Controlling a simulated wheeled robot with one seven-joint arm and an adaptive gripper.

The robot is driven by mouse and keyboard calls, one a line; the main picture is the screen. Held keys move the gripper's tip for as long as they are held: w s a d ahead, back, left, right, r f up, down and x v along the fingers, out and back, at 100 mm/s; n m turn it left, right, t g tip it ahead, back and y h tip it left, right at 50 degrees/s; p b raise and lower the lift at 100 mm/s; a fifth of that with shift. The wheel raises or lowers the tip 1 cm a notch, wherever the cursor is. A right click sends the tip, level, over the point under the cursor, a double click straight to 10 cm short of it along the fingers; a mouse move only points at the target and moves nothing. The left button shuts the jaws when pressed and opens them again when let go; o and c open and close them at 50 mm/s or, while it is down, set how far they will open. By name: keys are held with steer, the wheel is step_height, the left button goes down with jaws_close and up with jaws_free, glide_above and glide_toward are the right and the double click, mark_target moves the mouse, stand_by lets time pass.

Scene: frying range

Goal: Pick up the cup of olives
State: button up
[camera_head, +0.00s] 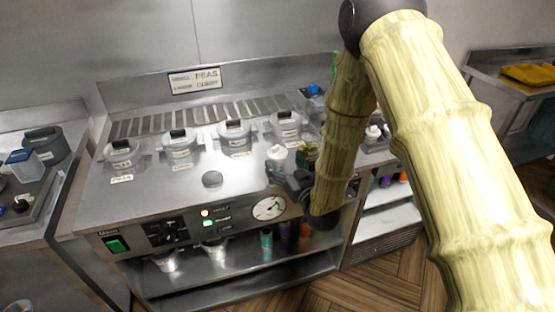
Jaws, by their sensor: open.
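A small container with green and brown contents (308,150), possibly the cup of olives, stands on the steel counter just left of my forearm. Its label is too small to read, and my arm partly hides it. A white-topped cup (278,154) stands just left of it. My gripper (291,174) is open at the counter's front edge, close in front of these two. The fingers are small and dark here, and I cannot tell whether they touch either one.
Several lidded pots (235,131) sit in a row along the steel counter (150,190). Below are a gauge (269,208) and a shelf with cups (216,250). A yellow tray (530,74) stands far right.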

steer(key=shift+w+a+r+p, duration=0.1)
steer(key=shift+w+a+p, duration=0.1)
steer(key=shift+w+p, duration=0.2)
steer(key=shift+p+x, duration=0.95)
steer(key=shift+x, duration=1.35)
steer(key=shift+d, duration=0.1)
steer(key=c, duration=1)
